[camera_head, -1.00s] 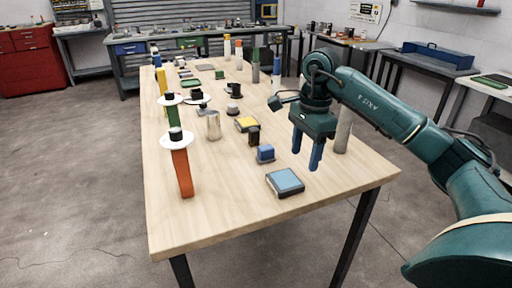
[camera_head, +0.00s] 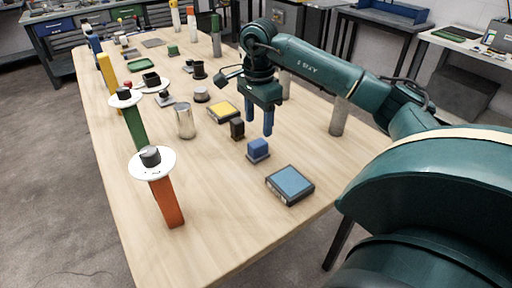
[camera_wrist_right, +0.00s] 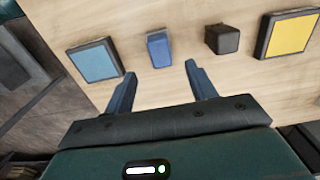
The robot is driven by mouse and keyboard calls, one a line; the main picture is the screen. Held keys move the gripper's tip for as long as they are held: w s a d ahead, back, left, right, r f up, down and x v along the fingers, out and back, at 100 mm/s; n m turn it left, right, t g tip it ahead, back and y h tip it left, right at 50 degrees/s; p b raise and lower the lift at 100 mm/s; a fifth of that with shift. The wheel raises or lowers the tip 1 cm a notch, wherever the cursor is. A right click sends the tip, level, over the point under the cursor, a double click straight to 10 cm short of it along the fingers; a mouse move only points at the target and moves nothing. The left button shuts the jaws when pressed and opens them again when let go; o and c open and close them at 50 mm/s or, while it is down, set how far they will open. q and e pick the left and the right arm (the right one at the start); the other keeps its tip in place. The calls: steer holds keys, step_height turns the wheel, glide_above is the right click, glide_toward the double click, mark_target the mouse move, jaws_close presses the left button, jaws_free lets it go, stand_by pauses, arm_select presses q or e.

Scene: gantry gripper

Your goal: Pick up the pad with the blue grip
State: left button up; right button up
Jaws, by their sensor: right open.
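The pad with the blue grip (camera_head: 258,150) is a small dark base with a blue block on top. It sits on the wooden table, between the blue-topped square box and the small black block. It also shows in the right wrist view (camera_wrist_right: 159,49), just beyond the fingertips. My right gripper (camera_head: 259,131) points down above the table, behind the pad in the head view. Its two blue fingers are apart and empty, and in the wrist view (camera_wrist_right: 160,70) the pad lies between their lines, with a gap to it. My left gripper is not in view.
A blue-topped square box (camera_head: 290,185) and a small black block (camera_head: 237,128) flank the pad. A yellow-topped box (camera_head: 223,112), a metal can (camera_head: 184,121) and an orange post with a white disc (camera_head: 167,203) stand farther left. The near table front is bare.

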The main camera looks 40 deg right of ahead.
mark_target(258, 142)
step_height(258, 142, down, 8)
steer(key=shift+a, duration=0.1)
stand_by(0.4)
steer(key=c, duration=1.1)
